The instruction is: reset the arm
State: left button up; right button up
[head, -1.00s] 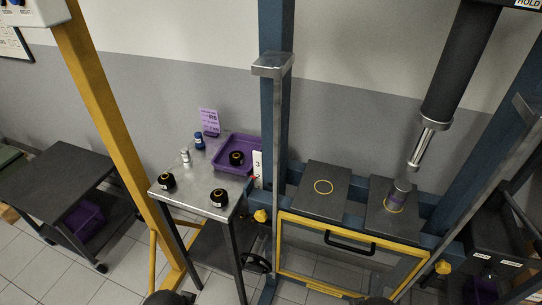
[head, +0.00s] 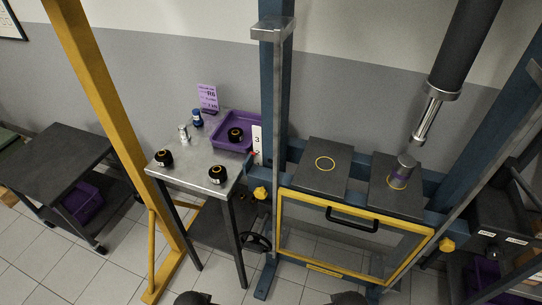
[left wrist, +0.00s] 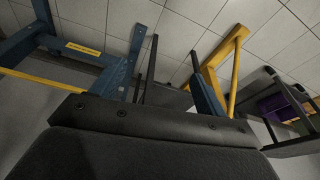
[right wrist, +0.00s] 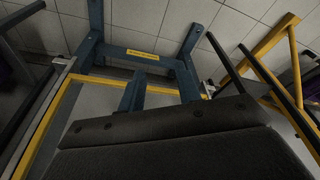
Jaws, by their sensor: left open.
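My two arms show only as dark rounded tips at the bottom edge of the head view, one left of centre (head: 192,298) and one right of centre (head: 348,298). In the left wrist view a broad dark block of my left gripper (left wrist: 145,150) fills the lower part; it is open, with no object seen in it. In the right wrist view a similar dark block of my right gripper (right wrist: 165,145) fills the lower part. Its fingertips are hidden, so its opening cannot be told. Both are in front of the press and table, apart from the parts there.
A blue press frame (head: 272,100) with a yellow-edged guard (head: 350,250) stands ahead. A metal table (head: 195,160) holds black round parts and a purple tray (head: 220,141). A dark cart (head: 50,165) stands left.

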pick_arm(q)
jog(key=s+f+b, duration=0.2)
jog(key=s+f, duration=0.1)
jog(key=f, duration=1.2)
jog(key=s+d+f+g+b, duration=0.1)
jog(key=s+f+b, duration=0.2)
jog(key=f, duration=1.2)
jog(key=shift+s+d+f, duration=0.25)
jog(key=shift+s+d, duration=0.05)
jog(key=shift+s, duration=0.2)
pick_arm(e)
jog(key=s+f, duration=0.3)
jog(key=f, duration=1.2)
jog(key=s+a+f+g, duration=0.1)
jog(key=s+f, duration=0.3)
jog(key=f, duration=1.1)
jog(key=shift+a+f, duration=0.25)
jog(key=shift+a, duration=0.05)
